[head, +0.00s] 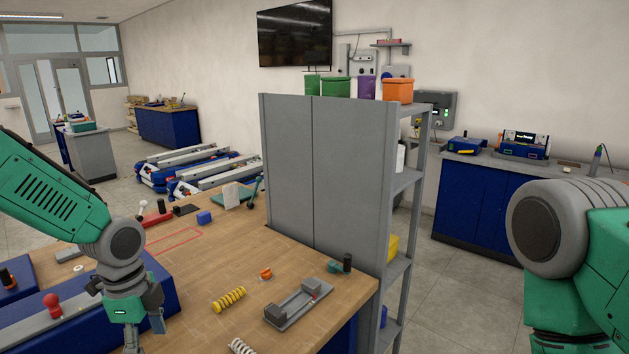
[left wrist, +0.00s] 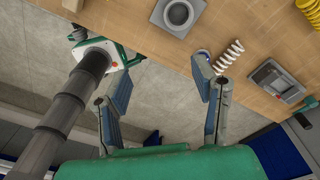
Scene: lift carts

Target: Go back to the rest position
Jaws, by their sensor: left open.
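My left gripper (head: 143,335) hangs low at the left of the head view, over the front edge of the wooden bench (head: 195,270). In the left wrist view its two fingers (left wrist: 163,82) stand wide apart with nothing between them, above the bench edge and the grey floor. A white spring (left wrist: 229,56) lies on the bench just beyond the right-hand finger; I cannot tell whether they touch. My right arm (head: 575,245) is raised at the right edge of the head view, and its gripper is out of the frame.
A yellow spring (head: 228,299), an orange ring (head: 266,273) and a grey fixture (head: 298,302) lie on the bench. A tall grey shelf unit (head: 318,175) stands at its right side. Blue rails with parts sit at the left. Floor (head: 455,285) is clear on the right.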

